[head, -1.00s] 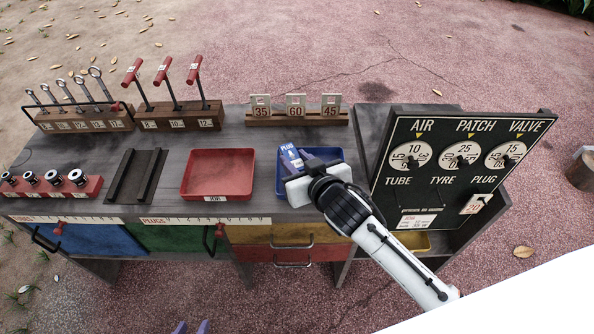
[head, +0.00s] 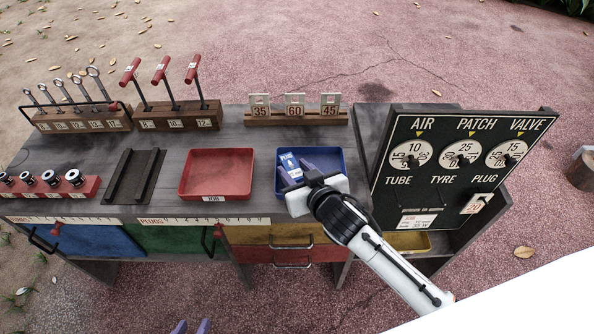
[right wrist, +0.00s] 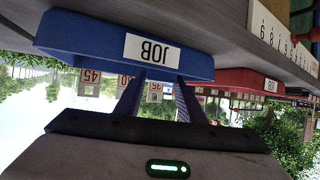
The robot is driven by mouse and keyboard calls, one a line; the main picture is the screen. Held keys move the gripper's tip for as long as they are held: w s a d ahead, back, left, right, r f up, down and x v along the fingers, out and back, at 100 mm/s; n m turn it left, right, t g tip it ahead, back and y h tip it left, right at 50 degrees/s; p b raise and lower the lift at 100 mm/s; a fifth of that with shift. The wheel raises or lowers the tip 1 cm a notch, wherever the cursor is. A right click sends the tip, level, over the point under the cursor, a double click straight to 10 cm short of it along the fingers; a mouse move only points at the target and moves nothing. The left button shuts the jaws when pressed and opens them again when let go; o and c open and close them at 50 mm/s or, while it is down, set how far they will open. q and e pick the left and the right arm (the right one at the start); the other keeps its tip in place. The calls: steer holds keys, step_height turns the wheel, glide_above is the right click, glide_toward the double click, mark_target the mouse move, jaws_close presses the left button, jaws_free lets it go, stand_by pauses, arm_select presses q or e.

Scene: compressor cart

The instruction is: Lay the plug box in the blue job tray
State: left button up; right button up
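The blue job tray (head: 338,158) stands on the bench, right of the red tray. Its front wall with an upside-down JOB label shows in the right wrist view (right wrist: 60,38). The plug box (head: 290,163), blue and white, is inside the blue tray at its left side. My right gripper (head: 299,173) is at the tray's front left, fingers apart beside the box in the head view. The right wrist view shows nothing between the fingers; the box is hidden there.
The red tray (head: 218,175) is empty, left of the blue tray. A rack of numbered tags (head: 295,117) stands behind. The dial board (head: 460,160) rises close on the right. T-handles (head: 160,75), wrenches (head: 70,95) and a dark slotted block (head: 133,177) are at left.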

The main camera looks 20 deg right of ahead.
steer(key=shift+r, duration=0.25)
steer(key=p+v, duration=0.1)
steer(key=v, duration=1.1)
steer(key=s+f+g, duration=0.4)
steer(key=s+f, duration=1.1)
steer(key=f, duration=0.2)
steer(key=shift+d+f+n+y, duration=0.3)
steer(key=shift+d+f+y, duration=0.05)
steer(key=shift+d+y, duration=0.1)
steer(key=shift+s, duration=0.1)
steer(key=shift+c, duration=0.5)
steer(key=shift+a, duration=0.1)
